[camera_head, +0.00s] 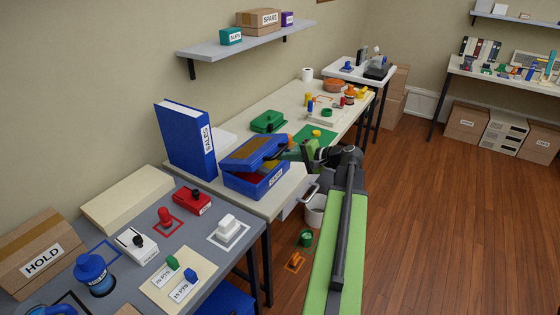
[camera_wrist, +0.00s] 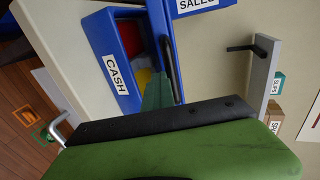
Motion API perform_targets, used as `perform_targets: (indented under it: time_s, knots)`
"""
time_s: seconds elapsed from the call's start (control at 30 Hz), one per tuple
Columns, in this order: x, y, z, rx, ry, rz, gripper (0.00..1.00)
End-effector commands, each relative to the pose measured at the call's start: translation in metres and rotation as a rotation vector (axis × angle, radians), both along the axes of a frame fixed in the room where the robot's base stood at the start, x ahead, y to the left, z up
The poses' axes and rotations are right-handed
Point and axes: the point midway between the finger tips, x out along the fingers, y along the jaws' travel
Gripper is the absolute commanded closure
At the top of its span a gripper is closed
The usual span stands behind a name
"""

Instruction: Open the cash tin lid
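The blue cash tin (camera_head: 258,182) stands on the pale desk, with a CASH label on its front. Its lid (camera_head: 250,153) is raised part way and tilted, with a brown panel on its upper face. Red and yellow contents show in the gap. My gripper (camera_head: 287,153) is at the tin's right end, by the raised lid. In the wrist view a green fingertip (camera_wrist: 158,92) reaches to the edge between the lid (camera_wrist: 162,40) and the open tin (camera_wrist: 107,62). Contact is unclear, and the rest of the fingers are hidden.
A blue SALES binder (camera_head: 186,140) stands upright behind the tin. A green box (camera_head: 268,121) and green mat (camera_head: 314,138) lie beyond it. An open drawer (camera_head: 297,200) juts out below my gripper. A grey desk (camera_head: 205,252) with stamps is nearer. The floor at right is clear.

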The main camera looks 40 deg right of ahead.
Motion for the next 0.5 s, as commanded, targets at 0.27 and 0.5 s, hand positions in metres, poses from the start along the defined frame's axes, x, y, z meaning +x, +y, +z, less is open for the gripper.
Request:
perform_targets:
  time_s: [0.27, 0.5]
  knots:
    - [0.001, 0.000, 0.001, 0.001, -0.001, 0.001, 1.00]
    - [0.008, 0.003, 0.021, 0.001, -0.001, 0.002, 1.00]
